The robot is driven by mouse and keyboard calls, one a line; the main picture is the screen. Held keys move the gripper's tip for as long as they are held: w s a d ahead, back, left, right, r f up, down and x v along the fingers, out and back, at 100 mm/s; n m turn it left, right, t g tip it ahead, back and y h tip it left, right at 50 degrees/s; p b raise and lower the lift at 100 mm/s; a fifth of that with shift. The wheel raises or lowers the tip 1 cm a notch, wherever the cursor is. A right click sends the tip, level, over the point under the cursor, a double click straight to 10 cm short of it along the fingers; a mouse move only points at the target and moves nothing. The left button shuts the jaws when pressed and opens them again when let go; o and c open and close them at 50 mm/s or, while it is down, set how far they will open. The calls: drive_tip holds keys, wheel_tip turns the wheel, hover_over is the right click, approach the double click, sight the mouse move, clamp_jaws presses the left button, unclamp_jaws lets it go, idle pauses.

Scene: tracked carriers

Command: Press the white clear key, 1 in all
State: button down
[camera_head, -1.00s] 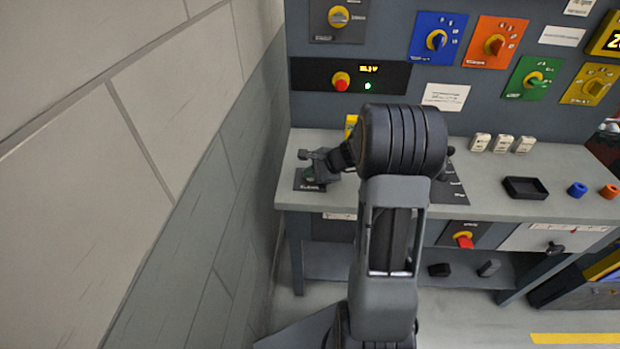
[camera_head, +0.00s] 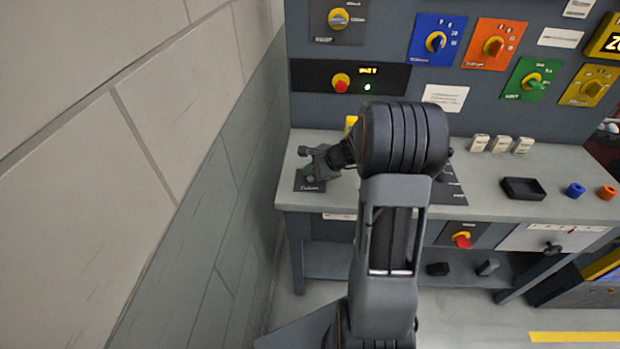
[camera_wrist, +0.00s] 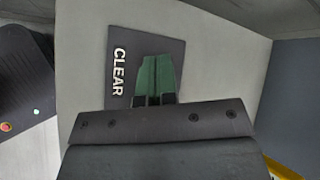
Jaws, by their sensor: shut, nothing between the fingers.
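The dark plate lettered CLEAR (camera_wrist: 117,48) lies flat on the bench in the wrist view. It also shows at the bench's left end in the head view (camera_head: 312,187). My gripper (camera_wrist: 157,62) is shut and empty, its green fingers side by side over the plate, beside the lettering. In the head view my gripper (camera_head: 309,172) is low over the plate. The white clear key itself is not visible; the fingers cover the middle of the plate. I cannot tell whether the fingertips touch anything.
A panel behind the bench carries a red button (camera_head: 341,84), a small lit display (camera_head: 368,71) and several coloured knobs. White switches (camera_head: 502,144) and a black tray (camera_head: 524,188) stand to the right. A wall (camera_head: 150,130) rises close on the left. My arm hides the bench's middle.

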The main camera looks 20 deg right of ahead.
sight(311, 180)
drive_tip(key=shift+r+p, duration=1.8)
drive_tip(key=shift+r, duration=0.75)
drive_tip(key=shift+f, duration=0.1)
drive_tip(key=shift+s+f+n, duration=0.1)
drive_tip(key=shift+s+n, duration=0.05)
drive_tip(key=shift+n, duration=0.15)
drive_tip(key=s+n+g, duration=0.1)
drive_tip(key=s+f+n, duration=0.1)
drive_tip(key=s, duration=0.1)
drive_tip(key=s+a+f+n+g, duration=0.1)
drive_tip(key=shift+s+g, duration=0.3)
drive_tip(key=s+a+r+n+h, duration=0.3)
drive_tip(key=s+a+r+n, duration=0.2)
drive_tip(key=s+n, duration=0.2)
drive_tip(key=s+a+r+n+h, duration=0.3)
drive_tip(key=s+r+n, duration=0.3)
drive_tip(key=s+n, duration=0.2)
drive_tip(key=shift+s+a, duration=0.75)
drive_tip(key=shift+a, duration=0.1)
